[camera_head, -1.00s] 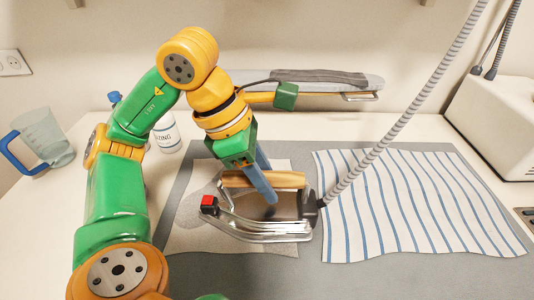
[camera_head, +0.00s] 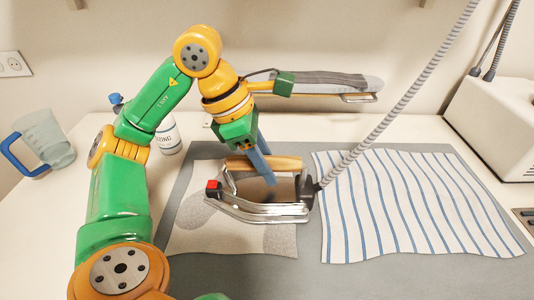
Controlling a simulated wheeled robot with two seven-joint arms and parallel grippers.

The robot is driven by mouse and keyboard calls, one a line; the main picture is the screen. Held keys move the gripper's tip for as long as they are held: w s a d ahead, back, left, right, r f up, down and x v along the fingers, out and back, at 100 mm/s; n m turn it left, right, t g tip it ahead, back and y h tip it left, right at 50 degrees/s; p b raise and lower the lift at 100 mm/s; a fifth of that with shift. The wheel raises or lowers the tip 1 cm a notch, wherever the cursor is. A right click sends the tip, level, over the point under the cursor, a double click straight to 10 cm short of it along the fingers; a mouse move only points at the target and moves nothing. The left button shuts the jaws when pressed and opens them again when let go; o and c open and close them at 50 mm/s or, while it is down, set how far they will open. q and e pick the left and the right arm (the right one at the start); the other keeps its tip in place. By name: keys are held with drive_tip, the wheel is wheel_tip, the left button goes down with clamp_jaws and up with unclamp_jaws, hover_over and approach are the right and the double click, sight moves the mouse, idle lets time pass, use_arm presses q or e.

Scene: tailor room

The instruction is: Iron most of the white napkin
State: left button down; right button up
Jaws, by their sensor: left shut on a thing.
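The white napkin (camera_head: 270,237) lies flat on the grey mat, with darker grey patches on its left part. The iron (camera_head: 255,207), silver with a wooden handle (camera_head: 265,163) and a red knob, stands over the napkin's middle and right part and hides much of it. My left gripper (camera_head: 268,172) is shut on the iron's handle, one blue finger showing in front of it. I cannot tell whether the iron's sole touches the cloth. My right gripper is not in view.
A blue-striped cloth (camera_head: 415,205) lies right of the iron on the grey mat (camera_head: 390,275). A ribbed hose (camera_head: 400,105) rises from the iron. A jug (camera_head: 42,143) and bottle (camera_head: 167,133) stand left; a small ironing board (camera_head: 365,83) is behind, a white box (camera_head: 500,120) right.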

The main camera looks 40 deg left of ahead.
use_arm(q)
drive_tip(key=shift+w+a, duration=0.25)
drive_tip(key=shift+w, duration=0.05)
drive_tip(key=shift+w, duration=0.1)
drive_tip(key=w+a+p, duration=0.6)
drive_tip(key=w, duration=0.1)
idle(2.1)
drive_tip(key=shift+a, duration=0.15)
drive_tip(key=s+a+b, duration=0.1)
drive_tip(key=s+a, duration=0.3)
drive_tip(key=a, duration=0.1)
drive_tip(key=shift+b, duration=0.3)
idle(1.0)
